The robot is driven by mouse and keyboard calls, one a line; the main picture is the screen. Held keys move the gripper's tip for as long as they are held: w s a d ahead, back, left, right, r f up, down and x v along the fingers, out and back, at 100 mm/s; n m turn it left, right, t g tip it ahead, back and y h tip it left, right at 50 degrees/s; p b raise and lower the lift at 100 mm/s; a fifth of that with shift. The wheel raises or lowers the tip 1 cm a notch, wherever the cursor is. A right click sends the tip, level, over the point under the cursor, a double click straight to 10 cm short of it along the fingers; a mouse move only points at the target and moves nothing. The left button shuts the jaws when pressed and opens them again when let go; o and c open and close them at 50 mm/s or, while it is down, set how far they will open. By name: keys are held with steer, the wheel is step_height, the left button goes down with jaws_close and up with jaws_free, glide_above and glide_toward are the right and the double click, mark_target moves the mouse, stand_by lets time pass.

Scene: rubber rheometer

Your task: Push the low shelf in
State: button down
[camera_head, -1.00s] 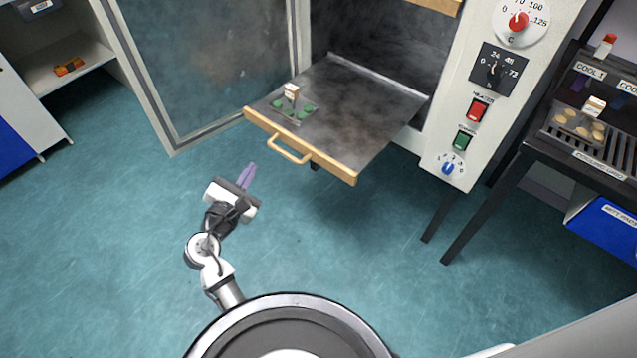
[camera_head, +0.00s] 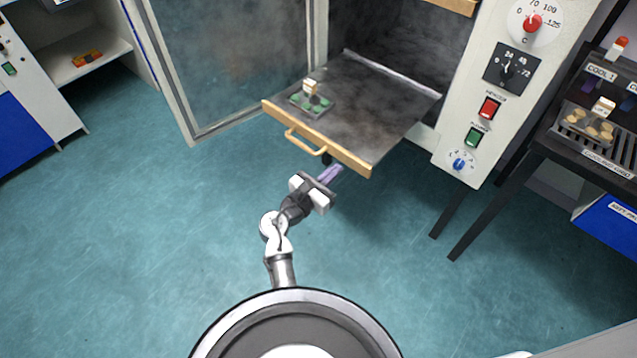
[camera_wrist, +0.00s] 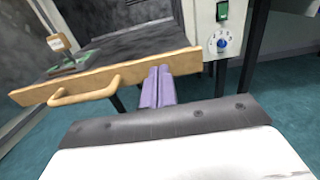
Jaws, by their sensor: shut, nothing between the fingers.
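The low shelf (camera_head: 375,105) is a dark sheet pulled out of the open oven cabinet. Its wooden front rail (camera_head: 345,155) has a wooden loop handle (camera_head: 305,146). A small tray with green pieces and a tagged block (camera_head: 312,103) lies on the shelf's left part. My gripper (camera_head: 336,172) is shut and empty, with its purple fingers pointing at the rail, right of the handle. In the wrist view the shut fingers (camera_wrist: 157,87) overlap the rail (camera_wrist: 110,77); I cannot tell whether they touch it.
The oven's glass door (camera_head: 230,60) stands open at left. The control panel (camera_head: 490,95) with knobs and switches is right of the shelf. A dark cooling table (camera_head: 590,165) stands farther right. The floor around my arm is clear.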

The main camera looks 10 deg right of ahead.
mark_target(350, 158)
steer(key=shift+x, duration=1.95)
